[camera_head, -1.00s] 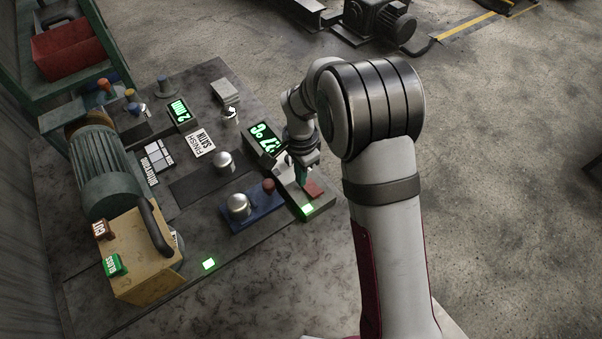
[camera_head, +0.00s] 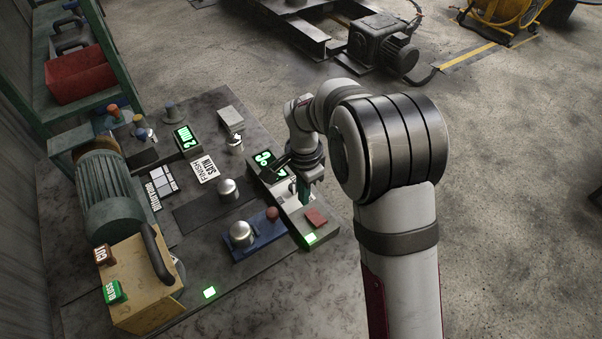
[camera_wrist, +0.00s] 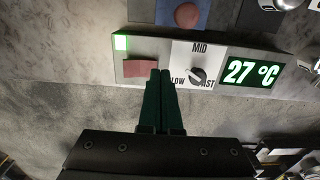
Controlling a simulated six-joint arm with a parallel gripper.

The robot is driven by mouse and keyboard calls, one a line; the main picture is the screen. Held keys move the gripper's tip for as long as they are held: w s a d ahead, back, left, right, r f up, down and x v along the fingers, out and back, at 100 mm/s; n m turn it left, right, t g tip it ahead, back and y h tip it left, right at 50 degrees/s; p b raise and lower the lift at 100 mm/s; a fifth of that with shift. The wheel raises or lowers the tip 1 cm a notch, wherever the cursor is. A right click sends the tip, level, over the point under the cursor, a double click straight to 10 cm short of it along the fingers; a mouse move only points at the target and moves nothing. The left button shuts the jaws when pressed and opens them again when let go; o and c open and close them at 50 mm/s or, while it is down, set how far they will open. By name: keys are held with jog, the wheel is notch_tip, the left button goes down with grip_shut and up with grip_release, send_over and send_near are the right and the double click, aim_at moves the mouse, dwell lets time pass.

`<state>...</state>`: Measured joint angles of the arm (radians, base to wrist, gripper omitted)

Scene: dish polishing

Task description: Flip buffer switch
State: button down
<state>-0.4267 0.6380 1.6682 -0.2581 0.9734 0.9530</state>
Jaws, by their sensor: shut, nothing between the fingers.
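The buffer control box (camera_head: 325,229) sits at the table's right edge. It carries a red rocker switch (camera_head: 316,217) and a lit green lamp (camera_head: 310,238). In the wrist view the red switch (camera_wrist: 140,68) lies left of a speed dial (camera_wrist: 197,75) marked LOW, MID and FAST. The lamp (camera_wrist: 121,42) glows at the box's left end. My gripper (camera_head: 304,200) is shut and empty, over the box between switch and dial. In the wrist view its green fingertips (camera_wrist: 161,73) overlap the switch's right edge; I cannot tell whether they touch it.
A 27 °C display (camera_wrist: 252,73) stands beside the dial. A blue tray (camera_head: 262,238) with a metal pot (camera_head: 241,233) and a reddish knob (camera_head: 272,212) is left of the box. The buffer motor (camera_head: 105,200) stands at the table's left.

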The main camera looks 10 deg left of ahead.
notch_tip(320, 180, up, 12)
jog(key=w+a, duration=0.1)
jog(key=shift+w+a+f, duration=0.2)
jog(key=shift+a+f, duration=0.05)
